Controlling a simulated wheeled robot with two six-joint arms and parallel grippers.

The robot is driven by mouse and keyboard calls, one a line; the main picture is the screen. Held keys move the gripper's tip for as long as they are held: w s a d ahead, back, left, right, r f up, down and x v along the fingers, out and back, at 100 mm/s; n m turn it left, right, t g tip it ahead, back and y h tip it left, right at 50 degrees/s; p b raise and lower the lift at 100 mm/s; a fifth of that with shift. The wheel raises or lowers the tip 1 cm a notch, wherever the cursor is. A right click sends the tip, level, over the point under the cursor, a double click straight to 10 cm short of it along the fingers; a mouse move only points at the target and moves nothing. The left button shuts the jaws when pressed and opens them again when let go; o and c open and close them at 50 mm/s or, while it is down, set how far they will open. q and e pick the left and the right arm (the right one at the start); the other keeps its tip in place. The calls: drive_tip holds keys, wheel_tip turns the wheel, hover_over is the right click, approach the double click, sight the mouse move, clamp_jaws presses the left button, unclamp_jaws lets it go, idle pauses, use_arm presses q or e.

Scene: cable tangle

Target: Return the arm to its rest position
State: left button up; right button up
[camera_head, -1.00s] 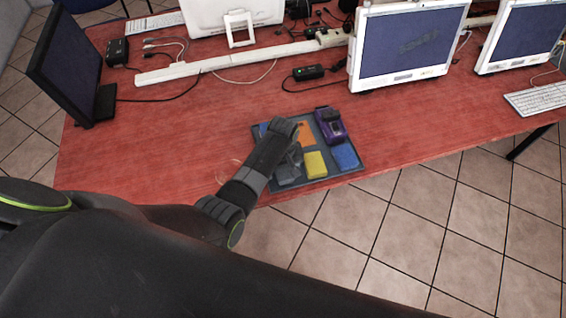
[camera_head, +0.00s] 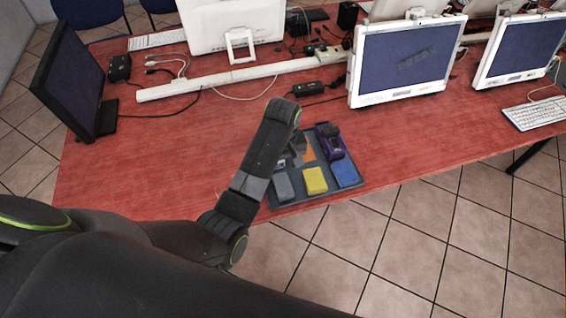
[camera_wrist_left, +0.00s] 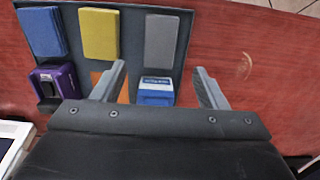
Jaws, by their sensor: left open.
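My left arm comes in from the left and reaches over the table. My left gripper (camera_head: 294,150), partly hidden behind my own arm link, is above the back left part of a dark tray (camera_head: 331,184). In the left wrist view its two fingers (camera_wrist_left: 160,86) are spread wide with nothing between them. A blue and white item (camera_wrist_left: 157,90) lies below in the tray, seen between the fingers and apart from them. The tray also holds a grey block (camera_head: 284,185), a yellow block (camera_head: 315,181), a blue block (camera_head: 346,174) and a purple device (camera_head: 329,142). My right gripper is out of view.
The red table (camera_head: 150,155) is clear left of the tray. A black monitor (camera_head: 75,80) stands at left, white monitors (camera_head: 405,60) at back right. A white cable duct (camera_head: 220,75), cables and a black adapter (camera_head: 308,88) lie behind. A keyboard (camera_head: 535,112) is at right.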

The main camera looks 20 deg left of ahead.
use_arm(q)
drive_tip(key=shift+a, duration=0.1)
idle(0.3)
drive_tip(key=s+a+f+m+t, duration=0.1)
drive_tip(key=s+a+f, duration=0.3)
drive_tip(key=s+a, duration=0.3)
drive_tip(key=s+a+r+m+t+y, duration=0.1)
drive_tip(key=s+a+r+m, duration=0.15)
drive_tip(key=s, duration=0.45)
drive_tip(key=s+a+r+m+t, duration=0.1)
drive_tip(key=s+a+r, duration=0.15)
drive_tip(key=s, duration=0.55)
drive_tip(key=s+a+r+m+t+y, duration=0.1)
drive_tip(key=s+a+m, duration=0.15)
drive_tip(key=s, duration=0.45)
wheel_tip(320, 180, down, 26)
drive_tip(key=a+g+b, duration=0.2)
drive_tip(key=s+d+f+h+b, duration=0.1)
drive_tip(key=s+f+b, duration=0.1)
drive_tip(key=s+f, duration=1.3)
wheel_tip(320, 180, down, 3)
drive_tip(key=shift+s+r+n+g, duration=0.1)
drive_tip(key=shift+s+n+g, duration=0.05)
drive_tip(key=shift+n+g, duration=0.25)
